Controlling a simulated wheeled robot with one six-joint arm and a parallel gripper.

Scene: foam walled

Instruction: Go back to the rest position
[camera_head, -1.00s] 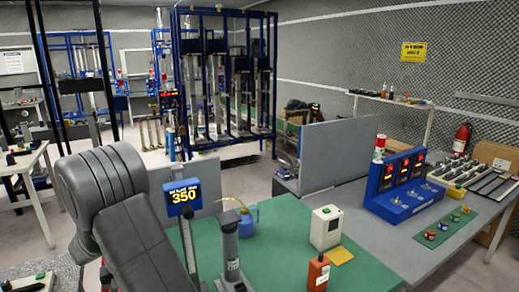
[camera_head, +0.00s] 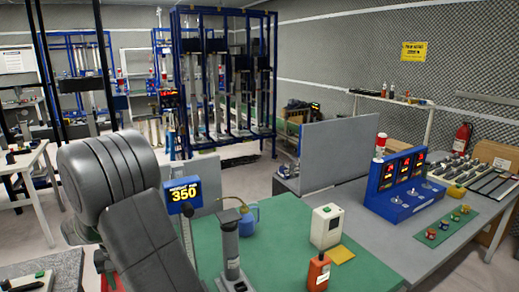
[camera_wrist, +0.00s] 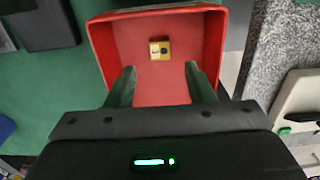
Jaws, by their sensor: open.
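My gripper (camera_wrist: 162,88) shows in the wrist view with its two fingers apart and nothing between them. It is over a red open box (camera_wrist: 98,45). A small yellow block with a dark spot (camera_wrist: 160,50) lies inside the box, beyond the fingertips and apart from them. In the head view my grey arm is at the lower left, and the gripper is out of that view.
The green mat (camera_head: 285,265) holds a blue jug (camera_head: 249,219), a white device (camera_head: 326,227), an orange device (camera_head: 318,272) and a grey cylinder stand (camera_head: 231,250). A blue display panel (camera_head: 399,185) stands on the right bench. A grey partition (camera_head: 342,152) stands behind.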

